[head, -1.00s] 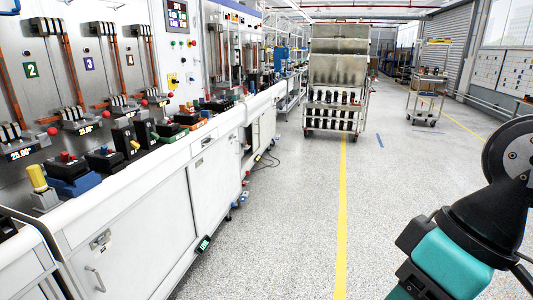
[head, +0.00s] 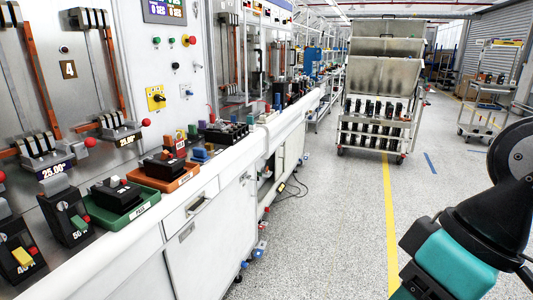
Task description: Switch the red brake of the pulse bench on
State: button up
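The bench (head: 190,178) runs along the left side of the head view, with a metal panel above it. I cannot tell which red part is the red brake of the pulse bench. Red balls show on the panel's levers, one at the left (head: 89,142) and one further right (head: 145,123). A red button (head: 189,40) sits on the upper control panel, and a yellow plate with a black rotary switch (head: 155,98) is below it. My gripper is out of view; only my black and teal arm shows at the right.
Black devices on green (head: 97,213) and orange (head: 184,179) trays stand on the bench top. A wheeled metal rack (head: 378,135) stands in the aisle, and a smaller cart (head: 490,90) is at the far right. The grey floor between bench and yellow line is mostly clear.

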aim_at(262, 225)
jog(key=u, duration=0.15)
jog(key=i, duration=1.45)
jog(key=z, duration=0.3)
jog(key=i, duration=2)
jog(key=u, duration=0.55)
